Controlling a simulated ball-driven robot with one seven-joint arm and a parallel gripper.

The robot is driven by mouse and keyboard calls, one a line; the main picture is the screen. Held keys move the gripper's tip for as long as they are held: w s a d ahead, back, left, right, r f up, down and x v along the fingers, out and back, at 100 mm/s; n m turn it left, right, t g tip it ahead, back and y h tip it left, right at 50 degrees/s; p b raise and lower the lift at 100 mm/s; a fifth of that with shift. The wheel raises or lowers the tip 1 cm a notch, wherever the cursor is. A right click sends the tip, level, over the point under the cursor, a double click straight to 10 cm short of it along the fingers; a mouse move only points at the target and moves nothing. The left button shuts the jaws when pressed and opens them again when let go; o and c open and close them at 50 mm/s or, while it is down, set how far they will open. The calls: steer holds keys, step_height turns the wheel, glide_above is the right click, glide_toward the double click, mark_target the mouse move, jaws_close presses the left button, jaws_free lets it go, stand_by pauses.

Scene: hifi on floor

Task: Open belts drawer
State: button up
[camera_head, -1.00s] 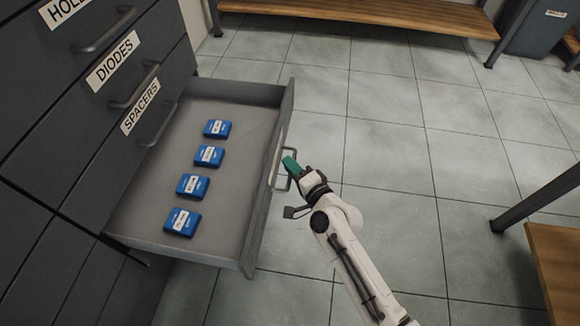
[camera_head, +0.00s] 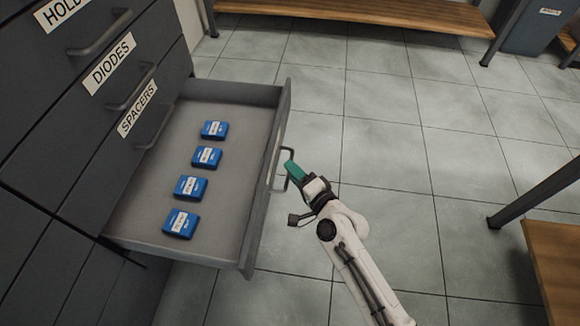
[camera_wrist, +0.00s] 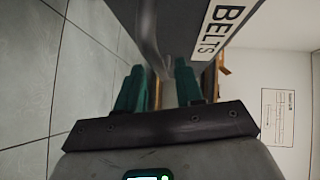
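The belts drawer (camera_head: 240,232) stands pulled far out of the grey cabinet. In the wrist view its front panel (camera_wrist: 190,22) carries a white BELTS label (camera_wrist: 222,24). Its bar handle (camera_head: 283,170) is on the outer face; in the wrist view the handle (camera_wrist: 150,45) runs down towards the gap between my fingers. My gripper (camera_head: 293,171) has teal fingers and is at the handle, outside the drawer. In the wrist view the fingers (camera_wrist: 160,88) are spread apart with nothing clamped. I cannot tell whether they touch the handle.
Several blue boxes (camera_head: 206,156) lie in a row inside the drawer. Shut drawers labelled SPACERS (camera_head: 137,108), DIODES (camera_head: 111,64) and HOLD… are above. A wooden bench (camera_head: 400,18) stands at the back, another (camera_head: 555,262) at right. Tiled floor between is clear.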

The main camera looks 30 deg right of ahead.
steer(key=s+d+r, duration=0.1)
steer(key=s, duration=0.7)
steer(key=shift+d, duration=0.15)
steer(key=s+a+f+n+g+y, duration=0.2)
steer(key=s+a+n+g, duration=0.1)
steer(key=s+n+g, duration=0.6)
steer(key=s+d+r+n+g+h+p, duration=0.1)
steer(key=s+d+r+n+g+h, duration=0.2)
steer(key=s, duration=0.4)
steer(key=s+d+n+g+h+p, duration=0.1)
steer(key=s+d+n+g, duration=0.15)
steer(key=s+d, duration=0.35)
step_height(320, 180, up, 36)
steer(key=a+p, duration=0.1)
steer(key=p, duration=3.4)
steer(key=shift+s+a+f+g, duration=0.25)
steer(key=shift+s+g, duration=0.1)
steer(key=shift+s, duration=0.05)
